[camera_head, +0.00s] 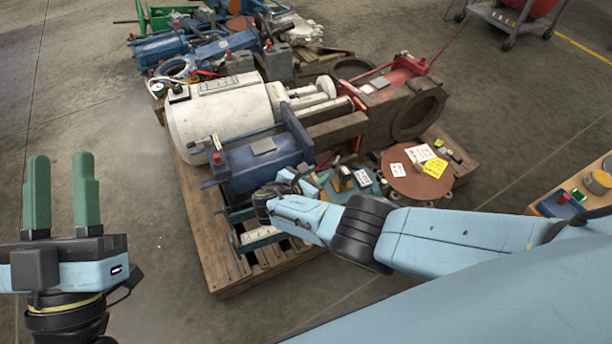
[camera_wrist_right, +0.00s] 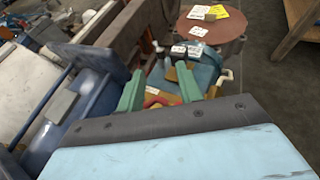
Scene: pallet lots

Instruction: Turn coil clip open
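My right gripper (camera_wrist_right: 160,78) reaches over the near part of the pallet load. Its two green fingers are apart in the right wrist view, with nothing clearly held between them. Past the fingers are a teal block (camera_wrist_right: 208,68) with white labels and a yellow-orange part (camera_wrist_right: 165,97) with a small red piece on it. The teal block also shows in the head view (camera_head: 352,190), partly behind my right arm. I cannot tell for certain which small part is the coil clip. My left gripper (camera_head: 62,172) is open and empty, away from the pallet at the left.
A blue cylinder body (camera_head: 260,163) and a large white cylinder (camera_head: 225,118) lie on the wooden pallet (camera_head: 215,245). A round brown flange (camera_head: 412,182) with paper tags is at the right. A wooden bench (camera_head: 590,190) stands far right. The floor at left is clear.

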